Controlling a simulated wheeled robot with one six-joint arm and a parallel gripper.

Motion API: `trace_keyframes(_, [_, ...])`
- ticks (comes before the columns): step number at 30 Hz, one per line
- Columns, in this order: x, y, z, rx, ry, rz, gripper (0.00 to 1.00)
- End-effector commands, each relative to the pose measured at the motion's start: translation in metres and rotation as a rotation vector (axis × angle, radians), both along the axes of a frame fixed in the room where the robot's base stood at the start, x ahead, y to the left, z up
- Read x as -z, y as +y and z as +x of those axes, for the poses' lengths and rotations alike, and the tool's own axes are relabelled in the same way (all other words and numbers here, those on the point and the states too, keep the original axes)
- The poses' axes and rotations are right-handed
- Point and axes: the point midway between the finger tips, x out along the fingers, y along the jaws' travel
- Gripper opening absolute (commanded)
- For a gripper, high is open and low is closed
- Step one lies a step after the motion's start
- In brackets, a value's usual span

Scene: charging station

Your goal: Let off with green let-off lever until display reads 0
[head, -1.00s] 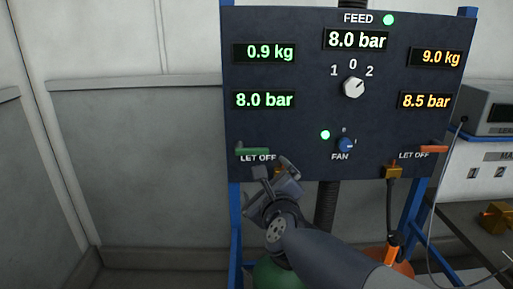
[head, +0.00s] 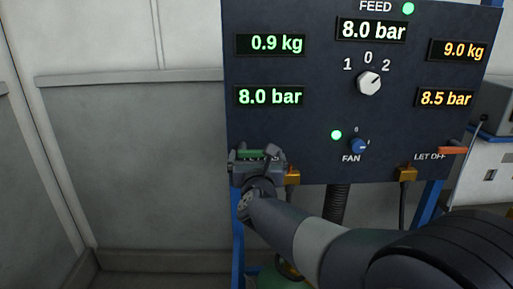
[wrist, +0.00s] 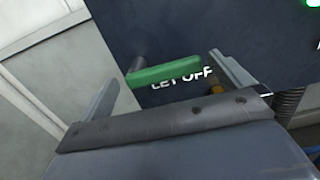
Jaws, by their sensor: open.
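The green let-off lever (head: 252,154) is on the lower left of the dark panel, above the LET OFF label. In the wrist view the lever (wrist: 165,73) lies roughly level between my two spread fingers. My gripper (head: 256,155) is open at the lever; the wrist view also shows my gripper (wrist: 165,85). I cannot tell whether a finger touches the lever. The green pressure display (head: 269,96) reads 8.0 bar. The green weight display (head: 270,44) above it reads 0.9 kg. My gripper partly hides the LET OFF label in the head view.
The dark panel (head: 310,110) also bears a white selector knob (head: 369,83), a blue fan knob (head: 358,146) and an orange lever (head: 453,150). A brass fitting (head: 292,177) sits just right of my gripper. A grey wall (head: 140,160) stands to the left.

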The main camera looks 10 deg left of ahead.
Motion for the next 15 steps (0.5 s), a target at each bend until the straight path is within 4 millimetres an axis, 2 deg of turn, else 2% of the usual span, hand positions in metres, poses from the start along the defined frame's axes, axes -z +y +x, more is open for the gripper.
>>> trace_keyframes(1, [-0.001,0.002,0.009,0.001,0.001,-0.001,1.00])
trace_keyframes(6, [-0.001,0.007,0.028,0.001,0.001,-0.001,1.00])
trace_keyframes(15, [0.000,0.010,0.038,-0.001,-0.001,-0.002,1.00])
